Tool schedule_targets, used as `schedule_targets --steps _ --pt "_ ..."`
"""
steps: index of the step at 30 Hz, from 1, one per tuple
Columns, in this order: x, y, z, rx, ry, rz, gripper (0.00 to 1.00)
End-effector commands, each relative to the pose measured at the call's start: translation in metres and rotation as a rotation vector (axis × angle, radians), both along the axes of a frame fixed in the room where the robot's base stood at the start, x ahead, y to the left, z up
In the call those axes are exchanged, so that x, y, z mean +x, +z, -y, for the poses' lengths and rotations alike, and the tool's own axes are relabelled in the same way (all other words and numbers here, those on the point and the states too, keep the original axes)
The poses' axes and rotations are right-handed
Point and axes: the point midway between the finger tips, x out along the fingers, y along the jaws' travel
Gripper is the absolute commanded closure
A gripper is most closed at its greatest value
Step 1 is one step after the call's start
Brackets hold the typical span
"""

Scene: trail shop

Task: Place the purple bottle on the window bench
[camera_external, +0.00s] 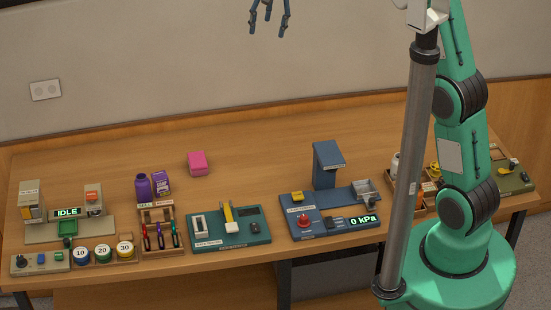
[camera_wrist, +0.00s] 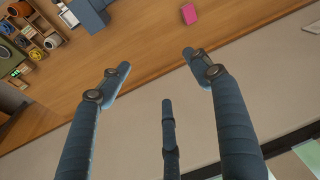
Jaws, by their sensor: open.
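The purple bottle (camera_external: 143,187) stands upright on the wooden bench (camera_external: 250,130), left of centre in the external view. A purple box (camera_external: 161,183) with white print stands right beside it. My gripper (camera_external: 268,22) is at the top of the external view, high in front of the wall, well above and to the right of the bottle. Its fingers are spread and empty. The wrist view also shows the open fingers (camera_wrist: 160,75) over the bench edge and wall. The bottle does not show in the wrist view. I cannot tell which surface is the window bench.
A pink box (camera_external: 198,163) sits right of the bottle. A tool rack (camera_external: 162,232) with screwdrivers is in front of it. A label device (camera_external: 65,212), a green station (camera_external: 229,228) and a blue press (camera_external: 328,190) line the front. The back of the bench is mostly clear.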

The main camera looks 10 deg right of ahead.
Motion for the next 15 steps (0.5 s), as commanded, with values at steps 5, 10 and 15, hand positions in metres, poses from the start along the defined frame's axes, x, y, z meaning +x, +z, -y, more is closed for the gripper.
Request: schedule_targets --steps 5,10,15 --pt "0.022 -0.036 -0.051 -0.010 0.029 -0.026 0.37" --pt "0.037 -0.072 -0.098 -0.019 0.054 -0.047 0.37" --pt "0.047 -0.111 -0.146 -0.030 0.081 -0.068 0.37"
